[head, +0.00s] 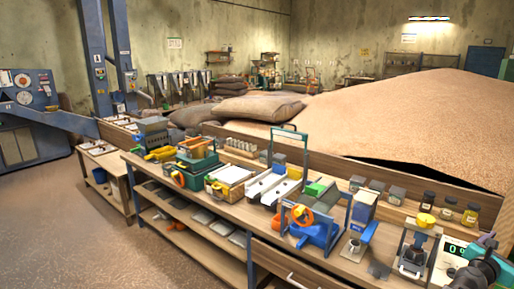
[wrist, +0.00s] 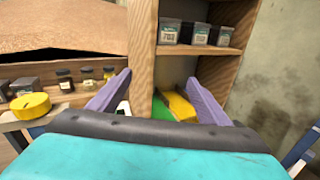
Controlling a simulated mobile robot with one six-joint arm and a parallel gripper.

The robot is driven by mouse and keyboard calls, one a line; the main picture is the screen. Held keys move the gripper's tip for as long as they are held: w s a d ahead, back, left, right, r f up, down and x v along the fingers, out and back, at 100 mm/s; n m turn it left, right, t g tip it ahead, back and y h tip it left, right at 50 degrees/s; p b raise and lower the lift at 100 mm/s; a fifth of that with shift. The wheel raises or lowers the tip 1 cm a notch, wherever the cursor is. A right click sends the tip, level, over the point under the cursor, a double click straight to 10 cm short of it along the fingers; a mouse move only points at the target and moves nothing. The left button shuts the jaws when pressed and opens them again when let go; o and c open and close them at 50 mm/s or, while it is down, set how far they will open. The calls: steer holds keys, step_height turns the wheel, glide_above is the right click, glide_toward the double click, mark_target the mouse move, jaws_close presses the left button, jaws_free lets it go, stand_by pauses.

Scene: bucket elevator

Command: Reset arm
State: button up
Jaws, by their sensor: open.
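My gripper (wrist: 168,92) shows in the wrist view with two purple fingers spread wide apart. It is open and nothing is held between the fingers. Its turquoise body fills the bottom of that view. In the head view only part of my arm shows at the bottom right corner, and the fingers are out of sight there.
A long wooden workbench (head: 240,199) carries several devices and jars. A grain heap (head: 430,115) lies behind it. In the wrist view, a wooden shelf (wrist: 143,45) holds dark labelled containers (wrist: 199,34), with yellow and green items (wrist: 178,105) below. Open floor (head: 60,210) lies at the left.

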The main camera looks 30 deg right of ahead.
steer(key=w+a+f+m+t+y, duration=0.1)
steer(key=w+a+f+m+y, duration=0.3)
steer(key=w+f, duration=0.7)
steer(key=w+a+f+m+t, duration=0.1)
steer(key=w+a+f+m, duration=0.1)
steer(key=w+a+f, duration=0.65)
steer(key=w+a+f+m+y, duration=0.4)
steer(key=w+a+f+y, duration=0.1)
steer(key=w+a+f, duration=1.35)
steer(key=a+f+m+y, duration=0.2)
steer(key=a+f, duration=0.5)
steer(key=a, duration=0.5)
steer(key=a+f+m+y, duration=0.1)
steer(key=a+f+y, duration=0.2)
steer(key=a+f, duration=0.55)
steer(key=s+a+f+m+g+y, duration=0.15)
steer(key=s+a, duration=0.25)
steer(key=a, duration=0.5)
steer(key=s+a+f+g+y, duration=0.1)
steer(key=s+a+g, duration=0.1)
steer(key=s+a, duration=0.5)
steer(key=s+a+f+m+g+y, duration=0.1)
steer(key=s+a+g, duration=0.1)
steer(key=a, duration=0.9)
step_height(320, 180, down, 10)
steer(key=b, duration=1)
steer(key=shift+s+f, duration=0.15)
steer(key=shift+s, duration=0.05)
